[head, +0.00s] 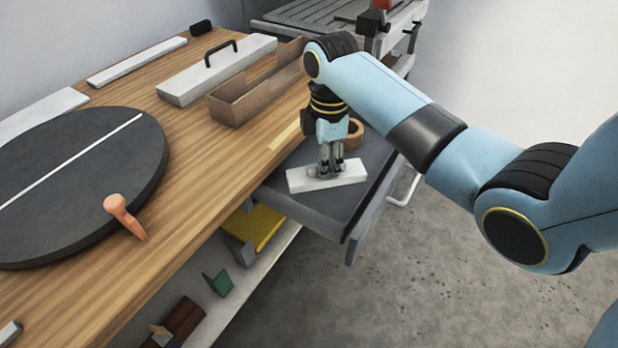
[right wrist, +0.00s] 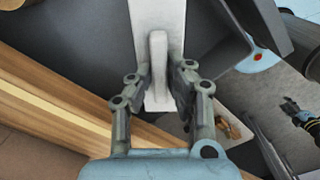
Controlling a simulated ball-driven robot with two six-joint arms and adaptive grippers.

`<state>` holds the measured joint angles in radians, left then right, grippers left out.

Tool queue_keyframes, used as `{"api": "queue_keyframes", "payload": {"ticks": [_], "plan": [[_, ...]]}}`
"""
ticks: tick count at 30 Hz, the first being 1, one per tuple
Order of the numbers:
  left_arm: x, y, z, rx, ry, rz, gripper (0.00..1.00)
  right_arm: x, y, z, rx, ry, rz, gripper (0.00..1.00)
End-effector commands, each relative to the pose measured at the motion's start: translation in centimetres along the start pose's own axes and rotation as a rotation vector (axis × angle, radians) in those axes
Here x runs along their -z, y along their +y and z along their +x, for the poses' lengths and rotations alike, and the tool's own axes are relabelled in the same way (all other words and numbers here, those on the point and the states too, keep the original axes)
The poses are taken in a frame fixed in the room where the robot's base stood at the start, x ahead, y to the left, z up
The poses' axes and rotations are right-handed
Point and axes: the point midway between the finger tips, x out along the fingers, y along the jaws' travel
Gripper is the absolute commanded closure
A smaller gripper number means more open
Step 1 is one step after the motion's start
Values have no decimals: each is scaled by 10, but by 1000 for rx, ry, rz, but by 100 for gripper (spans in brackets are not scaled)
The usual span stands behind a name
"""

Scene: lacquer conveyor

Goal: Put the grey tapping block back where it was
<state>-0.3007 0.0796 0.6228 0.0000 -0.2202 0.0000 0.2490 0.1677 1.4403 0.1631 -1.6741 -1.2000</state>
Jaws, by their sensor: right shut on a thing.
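A light grey block (head: 350,175) with an upright grip lies in or just above the open drawer (head: 312,208) at the bench's right side. My right gripper (head: 326,172) points down and is shut on the block's grip. The right wrist view shows the block (right wrist: 158,20) running lengthwise away from me, with its grip (right wrist: 158,60) between the two fingers. I cannot tell whether the block touches the drawer floor. A small dark, yellow-ringed part at the right edge of the right wrist view looks like my left gripper (right wrist: 293,107); its jaws are too small to read.
A round wooden ring (head: 355,134) lies behind the gripper in the drawer. On the bench (head: 195,165) are an open brown trough (head: 238,105), a long pale block with a black handle (head: 187,88), a dark disc (head: 90,190) and an orange tool (head: 118,207). A shelf below holds small pieces.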

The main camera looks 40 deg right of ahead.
Motion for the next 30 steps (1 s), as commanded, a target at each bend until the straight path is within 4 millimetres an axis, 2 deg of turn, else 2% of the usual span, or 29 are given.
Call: {"api": "queue_keyframes", "payload": {"ticks": [3, 8, 11, 18, 30], "plan": [[0, 2, 11, -2, 0, -1, 60, 15, 22, 18, 2, 2, 0, 100], [-2, 3, 16, -2, -1, -1, 60, 24, 37, 28, 0, 0, 1, 100], [-2, 3, 18, -2, -2, -1, 60, 26, 39, 34, 3, -1, 0, 100], [-6, 3, 26, -2, -7, 0, 60, 26, 39, 67, 1, -1, -1, 100], [-7, 2, 27, 0, -9, 0, 60, 26, 39, 72, 0, 0, 0, 100]]}}
